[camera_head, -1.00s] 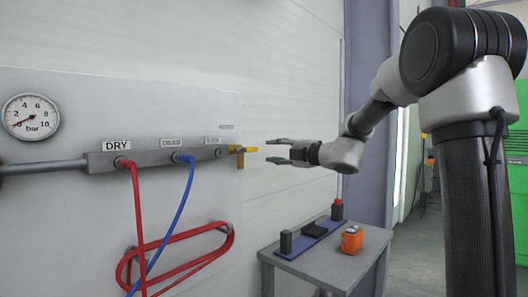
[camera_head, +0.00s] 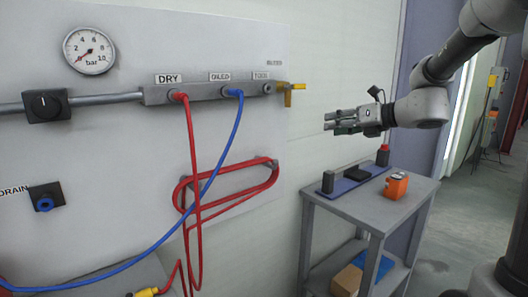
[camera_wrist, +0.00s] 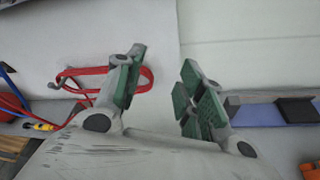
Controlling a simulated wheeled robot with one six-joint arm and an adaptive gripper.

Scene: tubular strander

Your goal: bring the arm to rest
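My gripper (camera_head: 328,123) is in front of the pale wall, to the right of and lower than the yellow valve handle (camera_head: 290,92) in the head view. It is apart from the handle and above the small grey table (camera_head: 400,210). In the wrist view my gripper (camera_wrist: 161,72) shows two green-padded fingers spread apart with nothing between them. The arm reaches in from the upper right of the head view.
The panel carries a gauge (camera_head: 89,50), a manifold bar (camera_head: 150,96), a red hose (camera_head: 194,180) and a blue hose (camera_head: 215,170). A blue tray (camera_head: 350,184) with dark blocks and an orange device (camera_head: 396,186) are on the table.

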